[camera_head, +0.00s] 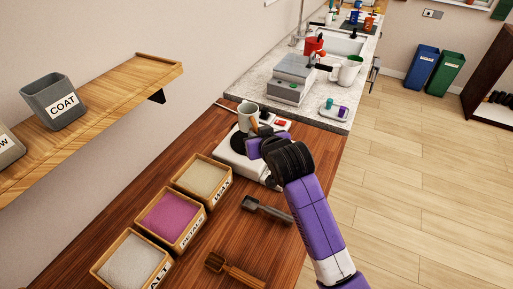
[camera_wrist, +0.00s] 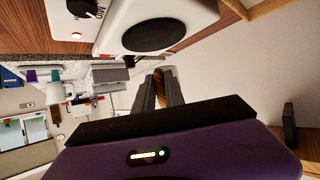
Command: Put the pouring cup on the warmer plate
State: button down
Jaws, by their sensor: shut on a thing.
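The pouring cup (camera_head: 246,115), pale grey-green, is upright at the tip of my gripper (camera_head: 259,131) in the head view. My gripper is shut on it at its right side. The white warmer (camera_head: 234,157) stands on the wooden bench below, and its dark round plate shows partly behind my gripper. In the wrist view the black warmer plate (camera_wrist: 155,34) is bare where it shows. My dark fingers (camera_wrist: 160,76) are close together with a narrow tan strip between them; I cannot tell what that strip is. The gap between cup and plate is unclear.
Boxes of wax (camera_head: 203,178), petals (camera_head: 172,217) and a pale material (camera_head: 131,262) stand left of my arm. A dark scoop (camera_head: 266,208) and a wooden scoop (camera_head: 234,269) lie on the bench. A grey press (camera_head: 291,80) and white jug (camera_head: 349,69) stand beyond.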

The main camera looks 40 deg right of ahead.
jog(key=shift+f, duration=2.9)
jog(key=shift+f, duration=0.1)
jog(key=c, duration=1.4)
grip_release()
